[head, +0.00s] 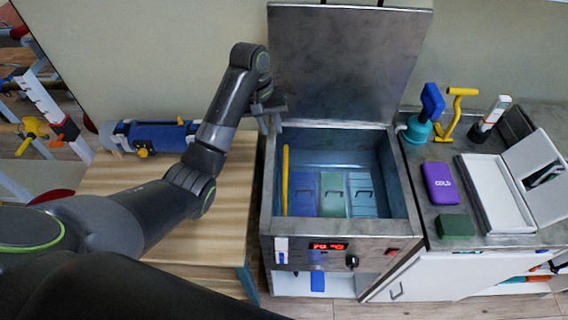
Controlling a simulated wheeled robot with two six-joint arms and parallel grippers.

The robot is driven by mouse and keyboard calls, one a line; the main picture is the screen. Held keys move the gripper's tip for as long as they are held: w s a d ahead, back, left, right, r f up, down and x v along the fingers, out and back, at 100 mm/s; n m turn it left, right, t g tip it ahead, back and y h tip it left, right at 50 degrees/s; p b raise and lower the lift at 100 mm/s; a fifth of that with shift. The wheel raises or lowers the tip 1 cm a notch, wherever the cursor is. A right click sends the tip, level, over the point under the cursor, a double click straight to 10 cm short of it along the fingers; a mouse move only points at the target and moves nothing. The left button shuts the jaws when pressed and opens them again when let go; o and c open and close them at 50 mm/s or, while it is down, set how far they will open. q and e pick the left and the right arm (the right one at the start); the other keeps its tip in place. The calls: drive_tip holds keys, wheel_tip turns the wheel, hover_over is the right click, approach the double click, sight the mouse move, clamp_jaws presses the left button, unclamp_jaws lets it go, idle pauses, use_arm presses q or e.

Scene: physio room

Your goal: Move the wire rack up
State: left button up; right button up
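A steel heating tank (270,225) stands in the middle with its lid (335,65) raised. Inside lie a blue pack (303,193), a green pack (333,195) and a light blue pack (362,195), side by side. A yellow bar (285,180) runs along the tank's inner left side; it may be part of the wire rack, but I cannot tell. No wire mesh is clearly visible. My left gripper (270,124) is above the tank's back left corner, fingers pointing down and apart, with nothing seen between them. My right gripper is not in view.
A wooden table (130,180) with a blue roll (150,137) is at left. The right counter holds a purple box (440,183), a green block (455,226), a white open case (495,190) and handled tools. The raised lid stands close to my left gripper.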

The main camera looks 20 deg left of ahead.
use_arm(q)
drive_tip(key=b, duration=1.1)
hover_over(285, 168)
drive_tip(key=a, duration=0.2)
wheel_tip(285, 168, down, 11)
drive_tip(key=f, duration=0.2)
drive_tip(key=d+f, duration=0.1)
drive_tip(key=f, duration=0.1)
drive_tip(key=shift+s+d+f, duration=0.2)
drive_tip(key=shift+f, duration=0.2)
drive_tip(key=shift+d+f, duration=0.15)
drive_tip(key=shift+f, duration=0.45)
clamp_jaws()
